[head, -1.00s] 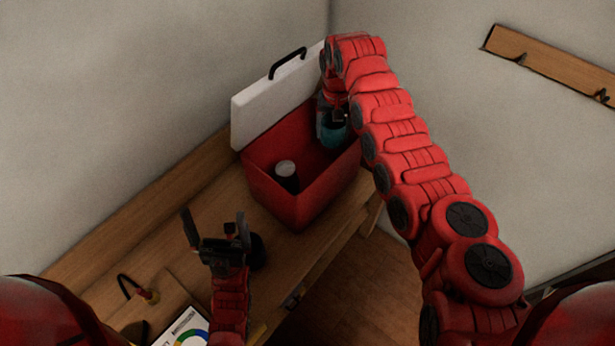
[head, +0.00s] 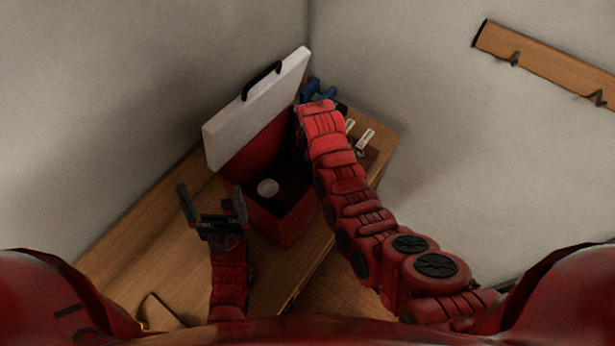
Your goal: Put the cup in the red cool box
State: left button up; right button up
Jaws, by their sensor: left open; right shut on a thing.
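The red cool box (head: 285,222) stands on the wooden counter with its white lid (head: 258,105) open. My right arm reaches over the box's right side, and its end points down into the box. My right gripper is mostly hidden by its own wrist and the shadow inside the box. The teal cup seen at that gripper a second ago is hidden now. My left gripper (head: 212,205) is open and empty, left of the box over the counter.
A round, light-topped object (head: 268,187) stands inside the box. A blue object (head: 318,90) and small white-labelled items (head: 365,139) are behind my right arm. A wooden hook rail (head: 540,62) is on the right wall. The counter left of the box is mostly clear.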

aim_at(310, 175)
notch_tip(310, 175, down, 4)
jog(key=shift+w+b, duration=0.15)
jog(key=shift+b, duration=0.5)
jog(key=shift+f, duration=0.3)
jog(key=shift+f, duration=0.15)
jog(key=o, duration=1.2)
jog(key=shift+o, duration=0.2)
jog(key=shift+r, duration=0.3)
notch_tip(310, 175, up, 12)
jog(key=p, duration=0.3)
jog(key=shift+p, duration=0.35)
